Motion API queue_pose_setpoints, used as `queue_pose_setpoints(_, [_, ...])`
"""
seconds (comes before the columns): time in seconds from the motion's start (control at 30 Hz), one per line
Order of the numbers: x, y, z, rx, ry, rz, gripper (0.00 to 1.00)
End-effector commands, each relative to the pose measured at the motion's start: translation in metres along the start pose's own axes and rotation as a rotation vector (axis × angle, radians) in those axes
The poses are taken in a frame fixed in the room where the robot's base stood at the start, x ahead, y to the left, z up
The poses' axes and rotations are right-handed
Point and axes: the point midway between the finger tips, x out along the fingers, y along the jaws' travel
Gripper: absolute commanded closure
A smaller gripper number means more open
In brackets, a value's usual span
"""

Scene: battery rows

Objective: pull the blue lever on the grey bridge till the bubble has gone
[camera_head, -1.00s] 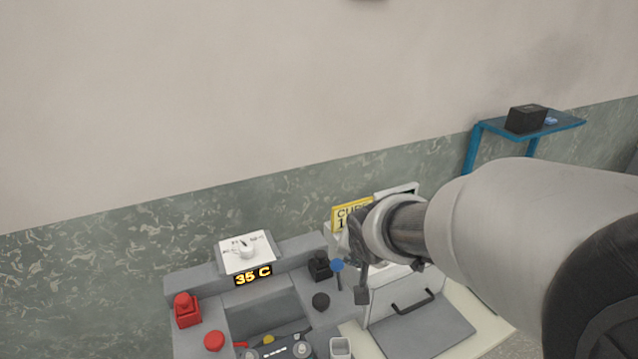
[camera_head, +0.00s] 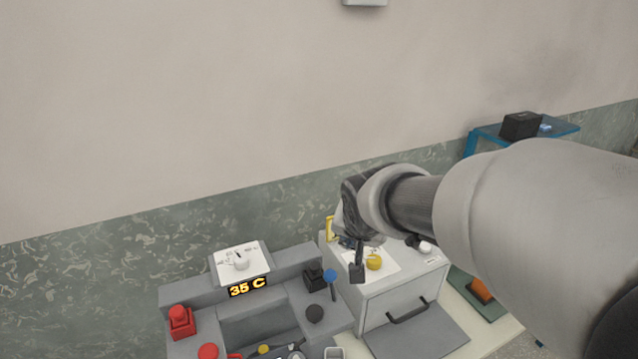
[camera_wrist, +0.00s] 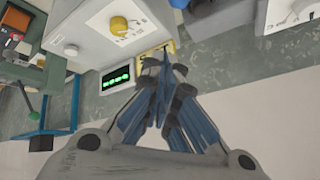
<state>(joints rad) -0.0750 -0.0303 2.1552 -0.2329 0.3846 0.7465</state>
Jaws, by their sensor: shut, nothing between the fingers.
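The blue lever (camera_head: 330,275) has a round blue knob on a thin stem. It stands at the right end of the grey machine (camera_head: 185,292), beside a black block. Which part is the bridge I cannot tell for sure, and I cannot make out a bubble. The lever is not clearly seen there.
The grey machine has a 35 C display (camera_head: 248,287) and red buttons (camera_head: 181,321). A white box (camera_head: 388,300) with a yellow knob (camera_head: 374,261) and an open flap stands right. A lit screen (camera_wrist: 117,76) shows in the wrist view. A blue shelf (camera_head: 487,132) stands behind.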

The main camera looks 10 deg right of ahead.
Motion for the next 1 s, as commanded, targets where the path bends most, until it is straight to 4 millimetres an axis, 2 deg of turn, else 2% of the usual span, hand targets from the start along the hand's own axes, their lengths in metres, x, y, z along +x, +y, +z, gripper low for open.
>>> queue_pose_setpoints(0.03, [-0.010, -0.003, -0.004, -0.001, 0.001, -0.001, 1.00])
queue_pose_setpoints(0.2, [-0.027, -0.008, -0.009, 0.000, 0.000, 0.001, 1.00])
queue_pose_setpoints(0.63, [-0.032, -0.009, -0.009, 0.000, -0.001, 0.002, 1.00])
queue_pose_setpoints(0.73, [-0.040, -0.003, -0.005, -0.014, -0.006, 0.007, 1.00])
queue_pose_setpoints(0.87, [-0.072, 0.021, 0.018, -0.088, -0.035, 0.029, 1.00])
queue_pose_setpoints(1.0, [-0.117, 0.059, 0.067, -0.219, -0.101, 0.048, 1.00])
